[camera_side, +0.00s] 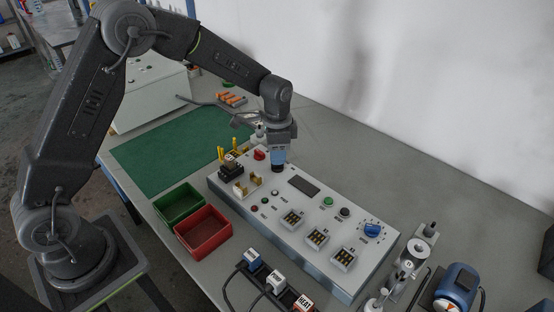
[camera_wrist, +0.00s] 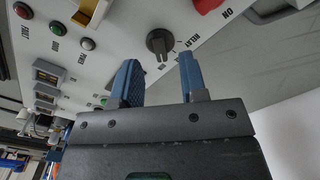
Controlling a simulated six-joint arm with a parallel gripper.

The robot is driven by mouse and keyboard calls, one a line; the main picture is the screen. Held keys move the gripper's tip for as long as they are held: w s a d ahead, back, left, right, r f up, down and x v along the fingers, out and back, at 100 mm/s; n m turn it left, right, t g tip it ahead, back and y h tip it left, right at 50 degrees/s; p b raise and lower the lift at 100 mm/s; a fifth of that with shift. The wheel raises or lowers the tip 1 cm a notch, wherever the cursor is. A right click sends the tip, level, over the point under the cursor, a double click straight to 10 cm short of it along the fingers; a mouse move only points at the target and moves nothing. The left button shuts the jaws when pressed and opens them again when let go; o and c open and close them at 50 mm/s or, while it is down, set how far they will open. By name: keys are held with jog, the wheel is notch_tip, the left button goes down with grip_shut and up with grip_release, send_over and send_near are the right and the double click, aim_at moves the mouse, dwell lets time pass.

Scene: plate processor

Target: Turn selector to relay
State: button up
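The selector is a black round knob (camera_wrist: 158,40) on the white panel in the wrist view. Its ridge points toward the bottom of that picture. A label reading RELAY is printed to its right; another label beside it is too blurred to read. My gripper (camera_wrist: 159,62) is open, with one blue finger on each side below the knob and a gap between them. In the side view my gripper (camera_side: 278,165) points down close over the back of the control panel (camera_side: 225,182). It hides the selector there. Contact with the knob cannot be told.
A red switch (camera_side: 259,155) marked ON stands close by. A black block with yellow parts (camera_side: 231,171) lies left. A blue knob (camera_side: 372,229) is at the panel's right end. Green (camera_side: 178,203) and red (camera_side: 203,231) bins stand in front. The green mat (camera_side: 160,150) is mostly clear.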

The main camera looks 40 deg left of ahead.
jog(key=shift+f, duration=1.6)
grip_shut()
